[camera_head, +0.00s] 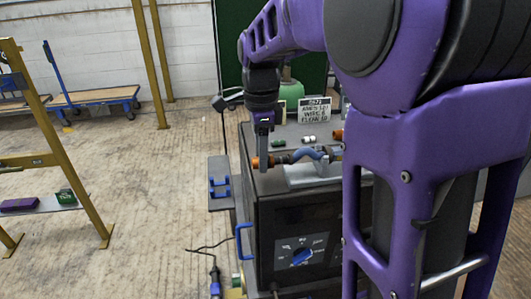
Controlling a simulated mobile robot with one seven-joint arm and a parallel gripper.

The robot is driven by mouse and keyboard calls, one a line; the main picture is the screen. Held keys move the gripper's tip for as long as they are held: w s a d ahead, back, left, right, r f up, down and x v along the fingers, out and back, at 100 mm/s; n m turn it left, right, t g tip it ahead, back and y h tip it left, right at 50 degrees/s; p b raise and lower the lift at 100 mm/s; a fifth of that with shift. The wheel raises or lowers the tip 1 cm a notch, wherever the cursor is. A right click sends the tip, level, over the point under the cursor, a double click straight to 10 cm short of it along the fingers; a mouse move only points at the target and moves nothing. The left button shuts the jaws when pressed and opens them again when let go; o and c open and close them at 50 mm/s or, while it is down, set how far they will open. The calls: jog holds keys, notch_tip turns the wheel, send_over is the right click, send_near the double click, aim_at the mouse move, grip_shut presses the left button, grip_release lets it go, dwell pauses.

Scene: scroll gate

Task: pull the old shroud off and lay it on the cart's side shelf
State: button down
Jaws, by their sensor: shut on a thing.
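My gripper (263,163) is over the front left of the cart's dark top and points down. It is shut on the copper-orange shroud (256,163), which shows on both sides of the fingers. The shroud lies in line with the dark tip end of a blue torch (305,154); I cannot tell whether they are still joined. The torch rests on a light grey block on the cart (300,215). My arm hides the cart's right part.
Behind the torch are a small green item (279,143), a white item (309,139), an orange item (337,135) and a lettered sign (314,110). A blue handle (244,240) sticks out at the cart's left. The floor left of the shelf is clear up to a yellow rack (50,135).

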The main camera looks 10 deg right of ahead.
jog(key=shift+a+p, duration=0.75)
jog(key=shift+a, duration=2.15)
jog(key=shift+r, duration=0.1)
jog(key=shift+d, duration=0.1)
